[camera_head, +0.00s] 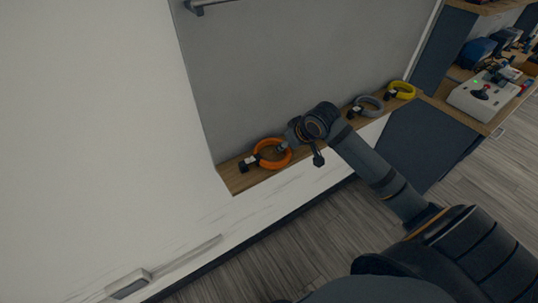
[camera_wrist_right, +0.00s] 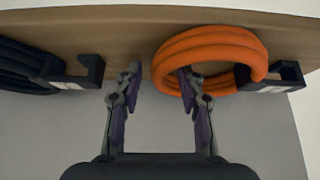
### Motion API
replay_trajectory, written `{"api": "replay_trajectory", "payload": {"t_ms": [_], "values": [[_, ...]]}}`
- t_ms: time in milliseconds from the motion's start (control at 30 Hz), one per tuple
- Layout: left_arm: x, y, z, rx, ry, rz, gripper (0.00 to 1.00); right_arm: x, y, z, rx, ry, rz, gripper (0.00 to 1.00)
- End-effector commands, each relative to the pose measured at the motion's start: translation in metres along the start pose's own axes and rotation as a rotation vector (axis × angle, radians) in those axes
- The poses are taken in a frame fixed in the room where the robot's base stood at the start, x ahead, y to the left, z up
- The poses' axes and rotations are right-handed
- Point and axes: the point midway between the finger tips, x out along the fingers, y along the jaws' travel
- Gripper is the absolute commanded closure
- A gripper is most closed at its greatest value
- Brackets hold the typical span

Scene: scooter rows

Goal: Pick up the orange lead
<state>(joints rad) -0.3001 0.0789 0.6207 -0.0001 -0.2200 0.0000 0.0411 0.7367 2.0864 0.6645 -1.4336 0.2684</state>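The orange lead (camera_head: 272,154) is a thick coil lying on a wooden ledge, with a dark clip and white label at its left end. In the right wrist view the orange lead (camera_wrist_right: 210,47) fills the upper right, its clip to the right. My right gripper (camera_head: 284,148) is at the coil's right side in the head view. In the wrist view my right gripper (camera_wrist_right: 160,76) is open; the coil's near side appears between its fingers, one finger overlapping the coil. I cannot tell whether they touch. My left gripper is not in view.
A black lead (camera_wrist_right: 22,68) with its clip lies left in the wrist view. A grey lead (camera_head: 370,105) and a yellow lead (camera_head: 402,90) lie farther along the ledge (camera_head: 236,181). A grey panel (camera_head: 290,65) rises behind it. A control box (camera_head: 485,97) stands at right.

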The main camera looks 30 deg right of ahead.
Motion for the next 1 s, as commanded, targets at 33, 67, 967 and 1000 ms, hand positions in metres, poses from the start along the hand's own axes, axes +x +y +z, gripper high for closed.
{"api": "replay_trajectory", "payload": {"t_ms": [33, 67, 967, 1000], "values": [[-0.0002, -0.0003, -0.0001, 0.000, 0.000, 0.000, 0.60, -0.0003, 0.0002, -0.0001, 0.000, 0.000, 0.000, 0.61], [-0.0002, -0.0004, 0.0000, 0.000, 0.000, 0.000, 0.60, -0.0003, 0.0002, -0.0001, 0.000, 0.000, 0.000, 0.61], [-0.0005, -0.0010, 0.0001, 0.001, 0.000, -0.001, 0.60, -0.0049, 0.0002, -0.0033, -0.001, 0.002, 0.000, 1.00], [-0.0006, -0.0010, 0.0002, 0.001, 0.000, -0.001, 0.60, -0.0078, 0.0004, -0.0052, -0.001, 0.002, 0.001, 1.00]]}}
